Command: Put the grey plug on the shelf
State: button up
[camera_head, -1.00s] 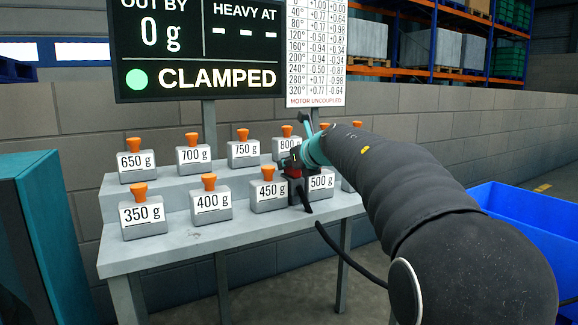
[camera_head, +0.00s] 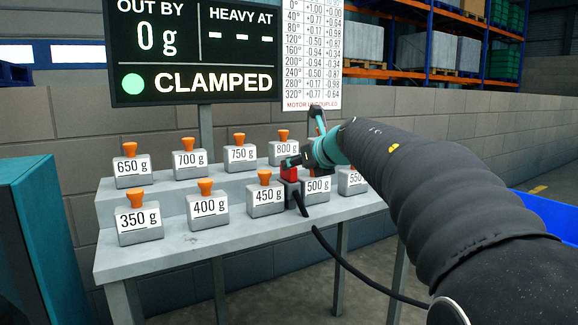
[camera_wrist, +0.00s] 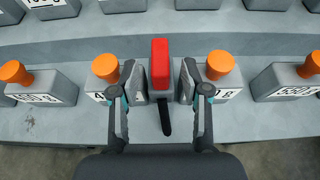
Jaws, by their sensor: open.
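The grey plug (camera_wrist: 160,100) has a dark grey body, a red top and a black cable end. It stands on the grey shelf (camera_wrist: 265,125), on the lower step between the 450 g and 500 g weights. In the head view my gripper (camera_head: 308,158) is beside the plug's red top and partly hidden by my arm.
Orange-knobbed weights crowd both steps; the 450 g (camera_head: 266,196) and 500 g (camera_head: 317,190) weights stand close beside the plug. A display board reading CLAMPED (camera_head: 195,50) rises behind. A blue bin (camera_head: 550,212) stands at the right. The lower step's front strip is mostly clear.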

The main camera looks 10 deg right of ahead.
jog(key=shift+v, duration=2.6)
